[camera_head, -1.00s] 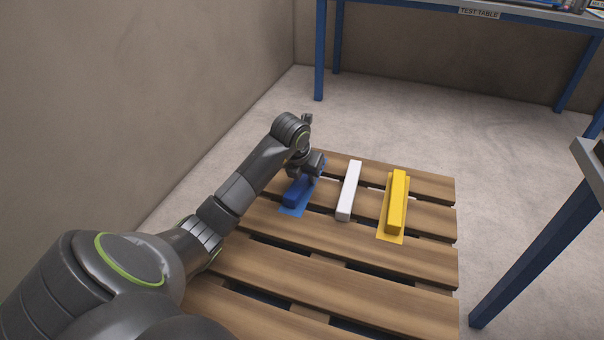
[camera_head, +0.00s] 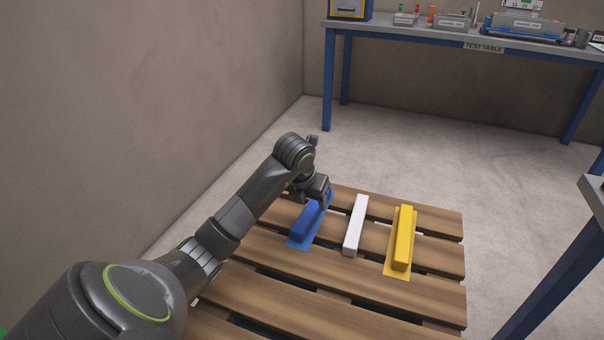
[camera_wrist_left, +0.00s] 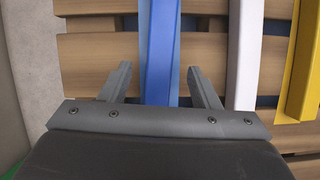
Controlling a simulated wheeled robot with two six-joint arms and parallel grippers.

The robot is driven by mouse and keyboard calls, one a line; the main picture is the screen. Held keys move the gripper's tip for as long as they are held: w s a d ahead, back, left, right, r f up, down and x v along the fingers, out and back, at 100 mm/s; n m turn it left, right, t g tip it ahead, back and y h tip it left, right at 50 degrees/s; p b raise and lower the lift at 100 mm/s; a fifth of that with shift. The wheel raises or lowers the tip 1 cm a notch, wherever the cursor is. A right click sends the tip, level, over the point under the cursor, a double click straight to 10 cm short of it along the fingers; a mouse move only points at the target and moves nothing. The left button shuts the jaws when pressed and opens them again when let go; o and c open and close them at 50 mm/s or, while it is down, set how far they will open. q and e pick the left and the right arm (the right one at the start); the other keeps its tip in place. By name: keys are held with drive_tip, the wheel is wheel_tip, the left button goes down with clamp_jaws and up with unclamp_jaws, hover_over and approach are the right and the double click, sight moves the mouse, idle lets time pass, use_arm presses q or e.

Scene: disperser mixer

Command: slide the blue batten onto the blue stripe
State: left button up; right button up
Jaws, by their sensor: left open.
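The blue batten (camera_head: 308,222) lies on the wooden pallet, on the blue stripe (camera_head: 296,244), whose lighter blue shows around its near end. My left gripper (camera_head: 317,194) is just above the far part of the batten and hides some of it. In the left wrist view, the open fingers (camera_wrist_left: 161,85) stand on either side of the blue batten (camera_wrist_left: 161,45), with a gap on each side and nothing held. My right gripper is not in view.
A white batten (camera_head: 356,224) lies right of the blue one on the pallet (camera_head: 330,290). A yellow batten (camera_head: 404,238) lies on a yellow stripe (camera_head: 397,272) further right. A wall is on the left, and a test table (camera_head: 440,38) stands behind.

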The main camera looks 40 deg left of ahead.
use_arm(q)
drive_tip(key=p+v, duration=0.4)
drive_tip(key=v, duration=0.8)
drive_tip(key=shift+s, duration=0.15)
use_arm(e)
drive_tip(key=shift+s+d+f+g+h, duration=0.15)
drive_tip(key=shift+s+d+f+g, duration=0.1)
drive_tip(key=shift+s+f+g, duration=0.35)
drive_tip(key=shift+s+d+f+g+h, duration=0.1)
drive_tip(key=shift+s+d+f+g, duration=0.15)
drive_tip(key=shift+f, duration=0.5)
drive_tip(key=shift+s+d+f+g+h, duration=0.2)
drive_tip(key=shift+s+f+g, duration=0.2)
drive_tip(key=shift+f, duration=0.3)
